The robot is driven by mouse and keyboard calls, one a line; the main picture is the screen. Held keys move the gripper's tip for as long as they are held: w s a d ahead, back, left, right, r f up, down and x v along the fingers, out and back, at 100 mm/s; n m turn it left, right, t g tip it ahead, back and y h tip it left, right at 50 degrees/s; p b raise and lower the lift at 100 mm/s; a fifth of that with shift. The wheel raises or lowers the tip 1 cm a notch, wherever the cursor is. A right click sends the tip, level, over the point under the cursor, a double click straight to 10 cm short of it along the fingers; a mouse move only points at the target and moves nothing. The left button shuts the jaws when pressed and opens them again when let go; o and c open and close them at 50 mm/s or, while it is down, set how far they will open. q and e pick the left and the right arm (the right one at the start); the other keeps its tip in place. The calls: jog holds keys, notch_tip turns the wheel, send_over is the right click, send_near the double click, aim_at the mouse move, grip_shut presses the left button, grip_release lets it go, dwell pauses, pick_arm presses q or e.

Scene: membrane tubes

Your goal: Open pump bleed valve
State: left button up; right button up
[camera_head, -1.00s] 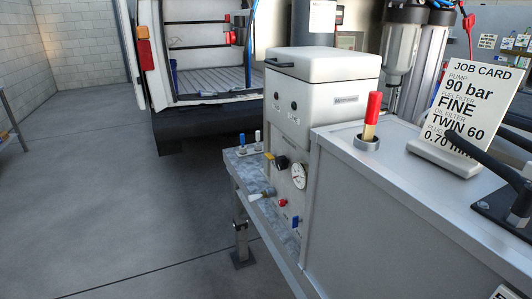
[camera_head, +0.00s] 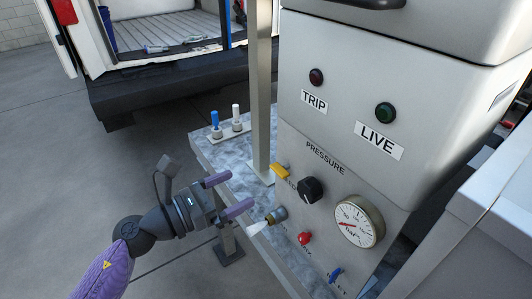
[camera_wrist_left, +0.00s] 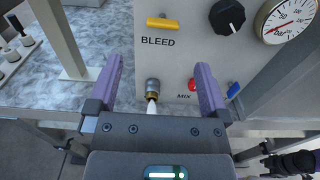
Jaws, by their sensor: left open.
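The bleed valve has a yellow lever (camera_head: 281,172) on the pump panel's front; in the left wrist view the yellow lever (camera_wrist_left: 170,24) lies level above the word BLEED. Below it a brass-and-grey outlet with a white nozzle (camera_head: 259,228) sticks out; the nozzle also shows in the left wrist view (camera_wrist_left: 152,106). My left gripper (camera_head: 229,194) is open and empty in front of the panel, left of the lever and apart from it. In its wrist view the fingers (camera_wrist_left: 158,68) stand either side of the nozzle, below the lever. A dark jointed part, apparently my right gripper, shows at the lower right.
A black knob (camera_head: 311,190), a pressure gauge (camera_head: 359,222), a red MIX button (camera_head: 305,238) and a blue lever (camera_head: 336,274) share the panel. A metal post (camera_head: 260,90) rises from the bench left of the panel.

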aim_at(275, 172)
pick_arm(q)
jog(key=x, duration=0.9)
jog(key=shift+d, duration=0.3)
pick_arm(e)
jog(key=shift+s+d+f, duration=0.15)
jog(key=shift+s+d, duration=0.05)
jog(key=shift+s, duration=0.25)
